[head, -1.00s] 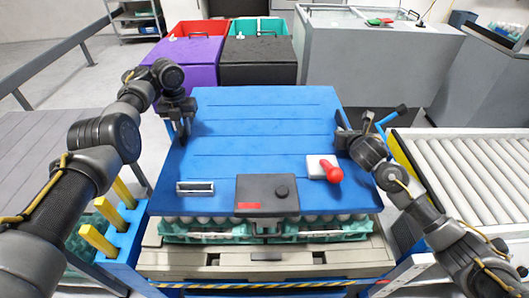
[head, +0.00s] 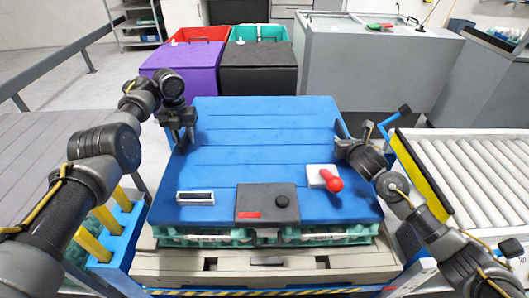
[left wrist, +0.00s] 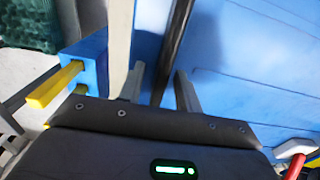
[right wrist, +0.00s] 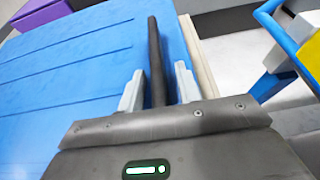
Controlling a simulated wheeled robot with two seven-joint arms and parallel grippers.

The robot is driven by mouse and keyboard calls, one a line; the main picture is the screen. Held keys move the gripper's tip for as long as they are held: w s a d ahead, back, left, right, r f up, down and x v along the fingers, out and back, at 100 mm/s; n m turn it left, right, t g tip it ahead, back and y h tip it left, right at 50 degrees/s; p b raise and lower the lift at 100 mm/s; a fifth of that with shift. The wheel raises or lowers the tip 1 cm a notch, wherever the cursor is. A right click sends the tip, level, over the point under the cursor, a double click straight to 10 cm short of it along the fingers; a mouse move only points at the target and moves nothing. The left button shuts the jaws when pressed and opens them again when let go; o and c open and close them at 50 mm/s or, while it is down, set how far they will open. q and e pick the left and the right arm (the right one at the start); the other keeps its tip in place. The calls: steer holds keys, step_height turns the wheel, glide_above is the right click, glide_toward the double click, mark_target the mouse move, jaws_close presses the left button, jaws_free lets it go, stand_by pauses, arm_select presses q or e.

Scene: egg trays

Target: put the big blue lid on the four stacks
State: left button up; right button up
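The big blue lid (head: 262,140) lies flat over the egg tray stacks in the head view. Green egg trays (head: 205,237) show just under its front edge; how many stacks bear it is hidden. A dark rail runs along each side of the lid. My left gripper (head: 180,138) is at the lid's left edge; in the left wrist view its fingers (left wrist: 158,92) stand apart on either side of a dark rail (left wrist: 173,45). My right gripper (head: 350,142) is at the right edge; its fingers (right wrist: 160,90) straddle the dark rail (right wrist: 156,55) with gaps showing.
A dark box (head: 267,204) with a knob, a red-knobbed white block (head: 325,178) and a small framed plate (head: 195,198) are on the lid's front part. The stacks stand on a grey-beige base (head: 180,262). A roller conveyor (head: 470,170) is at the right, bins behind.

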arm_select(q)
steer(key=shift+w+d, duration=0.1)
step_height(320, 180, up, 12)
stand_by(0.6)
steer(key=shift+r, duration=0.1)
